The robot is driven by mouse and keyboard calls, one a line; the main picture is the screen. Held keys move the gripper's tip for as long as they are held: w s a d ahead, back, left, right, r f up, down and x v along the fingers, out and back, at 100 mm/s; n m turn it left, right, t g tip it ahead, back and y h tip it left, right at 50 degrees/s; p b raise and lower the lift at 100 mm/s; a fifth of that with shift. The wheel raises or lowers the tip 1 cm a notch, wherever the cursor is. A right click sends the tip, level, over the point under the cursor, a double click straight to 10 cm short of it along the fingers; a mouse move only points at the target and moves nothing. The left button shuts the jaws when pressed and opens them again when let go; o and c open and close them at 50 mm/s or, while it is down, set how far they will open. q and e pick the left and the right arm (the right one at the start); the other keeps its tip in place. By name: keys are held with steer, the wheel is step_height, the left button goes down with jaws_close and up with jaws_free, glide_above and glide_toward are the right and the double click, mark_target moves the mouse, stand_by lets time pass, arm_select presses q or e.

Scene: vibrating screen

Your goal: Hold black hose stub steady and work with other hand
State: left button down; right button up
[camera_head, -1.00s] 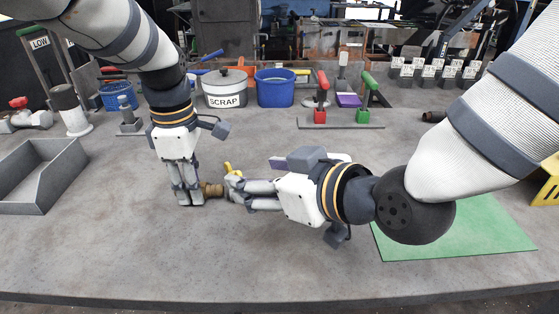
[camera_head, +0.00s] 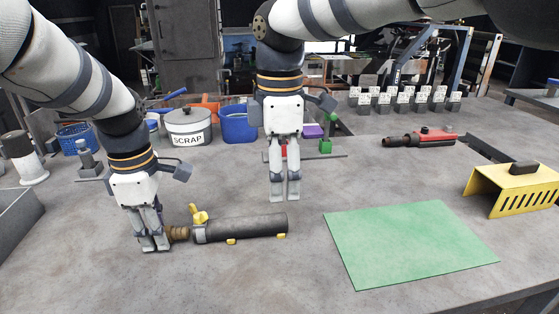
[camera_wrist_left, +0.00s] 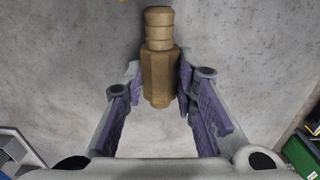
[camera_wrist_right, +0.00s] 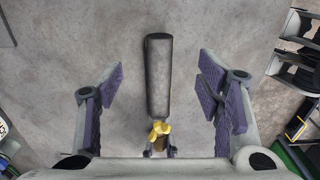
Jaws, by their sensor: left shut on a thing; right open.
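A black cylinder, which looks like the black hose stub (camera_head: 245,227), lies on the grey table with yellow clips and a yellow lever (camera_head: 199,214) at its left end. A brass fitting (camera_head: 178,233) is at that end; whether it is seated in the stub I cannot tell. My left gripper (camera_head: 152,243) points down and is shut on the brass fitting, seen between its fingers in the left wrist view (camera_wrist_left: 157,70). My right gripper (camera_head: 285,192) is open and empty, pointing down behind the stub. The right wrist view shows the stub (camera_wrist_right: 158,75) between and beyond its fingers.
A green mat (camera_head: 405,243) lies to the right, with a yellow slotted cover (camera_head: 515,185) beyond it. A red and black tool (camera_head: 425,138) lies further back. The SCRAP pot (camera_head: 188,124) and a blue bucket (camera_head: 238,124) stand behind. The table front is clear.

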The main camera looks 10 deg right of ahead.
mark_target(280, 215)
step_height(280, 215, down, 10)
steer(key=shift+r, duration=0.1)
jaws_close()
stand_by(0.5)
steer(key=shift+c, duration=0.5)
jaws_free()
steer(key=shift+c, duration=0.2)
steer(key=c, duration=0.8)
